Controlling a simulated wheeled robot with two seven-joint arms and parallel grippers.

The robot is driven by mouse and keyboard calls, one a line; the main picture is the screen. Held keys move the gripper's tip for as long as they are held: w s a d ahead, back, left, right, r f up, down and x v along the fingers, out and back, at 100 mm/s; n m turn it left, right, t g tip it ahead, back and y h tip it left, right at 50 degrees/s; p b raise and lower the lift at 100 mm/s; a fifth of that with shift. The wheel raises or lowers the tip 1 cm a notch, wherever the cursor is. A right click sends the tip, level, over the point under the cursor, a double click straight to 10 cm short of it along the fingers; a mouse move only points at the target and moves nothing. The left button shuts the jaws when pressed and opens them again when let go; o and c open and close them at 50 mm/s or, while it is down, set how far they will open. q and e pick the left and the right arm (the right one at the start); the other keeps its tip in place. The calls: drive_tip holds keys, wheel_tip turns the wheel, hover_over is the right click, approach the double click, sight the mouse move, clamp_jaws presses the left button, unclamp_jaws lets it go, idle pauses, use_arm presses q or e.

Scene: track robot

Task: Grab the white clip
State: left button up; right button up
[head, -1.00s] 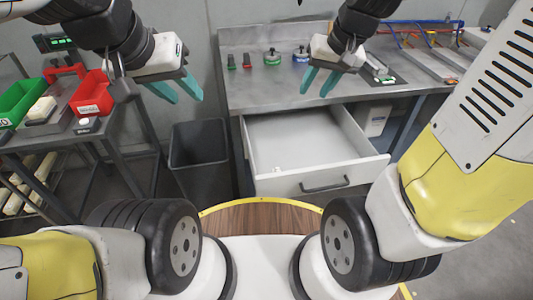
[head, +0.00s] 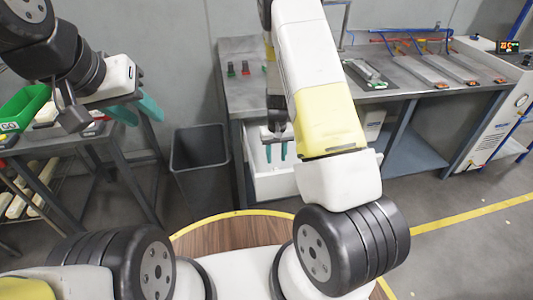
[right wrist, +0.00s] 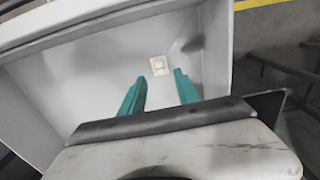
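A small white clip (right wrist: 159,65) lies on the floor of the open white drawer (right wrist: 90,75) in the right wrist view. My right gripper (right wrist: 160,76) is open, its two teal fingers pointing down into the drawer, with the clip showing between and just beyond the fingertips. In the head view my right gripper (head: 276,152) hangs over the drawer (head: 275,185), and the arm hides most of the drawer and the clip. My left gripper (head: 148,121) is open and empty at the left, by the cart.
A grey metal bench (head: 240,95) stands above the drawer, with small clamps (head: 238,69) and metal trays (head: 440,70) on it. A dark bin (head: 200,160) is left of the drawer. A cart with a green box (head: 25,105) stands further left.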

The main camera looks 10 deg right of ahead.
wheel_tip(320, 180, down, 6)
drive_tip(key=shift+f, duration=0.1)
clamp_jaws()
